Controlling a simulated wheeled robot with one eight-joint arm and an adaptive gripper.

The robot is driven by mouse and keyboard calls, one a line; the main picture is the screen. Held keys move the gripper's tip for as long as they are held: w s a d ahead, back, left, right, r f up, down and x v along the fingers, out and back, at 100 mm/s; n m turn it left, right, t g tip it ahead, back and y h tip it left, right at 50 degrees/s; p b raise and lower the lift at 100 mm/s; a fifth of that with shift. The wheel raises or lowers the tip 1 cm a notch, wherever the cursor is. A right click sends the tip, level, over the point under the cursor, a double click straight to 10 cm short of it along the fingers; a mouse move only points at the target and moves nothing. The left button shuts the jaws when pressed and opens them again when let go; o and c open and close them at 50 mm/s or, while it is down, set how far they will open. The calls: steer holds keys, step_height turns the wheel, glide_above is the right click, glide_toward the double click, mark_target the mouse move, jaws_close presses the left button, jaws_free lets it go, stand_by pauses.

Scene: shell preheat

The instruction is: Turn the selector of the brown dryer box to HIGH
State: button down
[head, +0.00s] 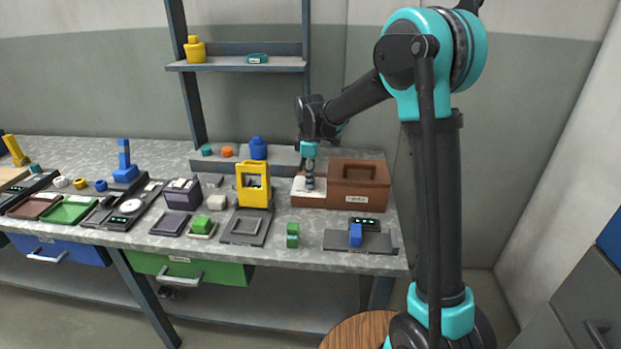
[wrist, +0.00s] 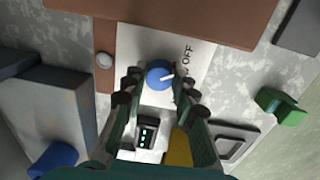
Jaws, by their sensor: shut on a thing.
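The brown dryer box (head: 360,184) stands at the right end of the bench, with a pale panel (head: 301,188) on its left part. In the wrist view the panel (wrist: 205,42) carries the selector, a round blue knob (wrist: 158,73) with a white pointer. The pointer aims right, just below the printed word OFF. A HIGH mark is not readable. My gripper (wrist: 158,80) has a finger on each side of the knob and is shut on it. In the head view my gripper (head: 310,184) reaches down onto the panel and hides the knob.
A yellow frame-like holder (head: 253,184) stands left of the box. A blue bottle (head: 258,148) stands behind on a grey ledge. A shelf (head: 240,64) hangs above.

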steer(key=m, duration=0.4)
steer(key=shift+m, duration=0.3)
steer(key=m, duration=0.3)
steer(key=shift+a+m, duration=0.1)
steer(key=shift+m, duration=0.2)
steer(key=m, duration=0.3)
steer(key=shift+m+h, duration=0.3)
steer(key=shift+m, duration=1.8)
steer(key=shift+g, duration=0.3)
steer(key=c, duration=1.2)
jaws_free()
